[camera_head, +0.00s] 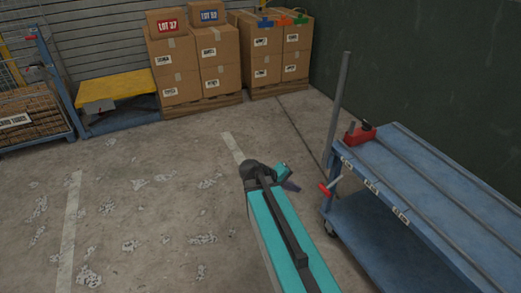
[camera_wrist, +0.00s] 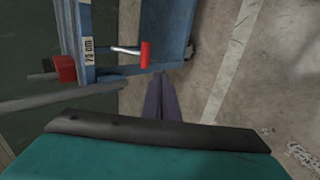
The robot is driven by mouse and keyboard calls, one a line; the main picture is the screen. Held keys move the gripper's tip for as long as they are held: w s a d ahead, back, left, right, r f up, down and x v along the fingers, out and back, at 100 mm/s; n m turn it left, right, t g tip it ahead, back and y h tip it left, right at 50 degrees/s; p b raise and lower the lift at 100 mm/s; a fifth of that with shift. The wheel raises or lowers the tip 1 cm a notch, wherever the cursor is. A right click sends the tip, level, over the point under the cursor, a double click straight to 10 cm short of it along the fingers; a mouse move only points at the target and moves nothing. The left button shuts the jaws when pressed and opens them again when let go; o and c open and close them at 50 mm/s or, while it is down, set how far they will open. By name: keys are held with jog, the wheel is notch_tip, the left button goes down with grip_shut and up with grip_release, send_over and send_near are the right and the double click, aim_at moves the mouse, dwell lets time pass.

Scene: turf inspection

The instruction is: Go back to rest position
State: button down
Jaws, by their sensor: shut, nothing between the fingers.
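My gripper (camera_head: 290,185) shows at the end of my teal arm in the head view, left of the blue cart's near corner and above the concrete floor. In the wrist view its two dark purple fingers (camera_wrist: 161,97) lie together, with nothing between them. A handle with a red grip (camera_wrist: 145,54) on the cart is close to the fingertips in the wrist view; I cannot tell the exact gap. The same red-gripped handle (camera_head: 325,189) is just right of my gripper in the head view.
The blue cart (camera_head: 430,180) with a red block (camera_head: 360,134) and an upright post (camera_head: 339,100) fills the right side. Stacked boxes (camera_head: 195,65), a yellow-topped cart (camera_head: 115,88) and a wire cage (camera_head: 30,115) stand behind. The floor (camera_head: 130,200) at left is open, with scattered shreds.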

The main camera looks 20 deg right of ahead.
jog(key=s+a+f+g+y, duration=0.2)
jog(key=s+a+f, duration=0.55)
jog(key=f, duration=0.25)
jog(key=s+a+f+n+g+y, duration=0.1)
jog(key=s+a+f+y, duration=0.2)
jog(key=s+a+f, duration=0.55)
jog(key=s+a+f+g+y, duration=0.2)
jog(key=s+a+f, duration=0.4)
jog(key=s+f, duration=0.5)
jog(key=a+f+y+p, duration=0.1)
jog(key=a+f+y, duration=0.1)
jog(key=a, duration=0.3)
notch_tip(320, 180, up, 12)
jog(key=p, duration=1.1)
jog(key=shift+s+m, duration=0.4)
jog(key=shift+s, duration=0.05)
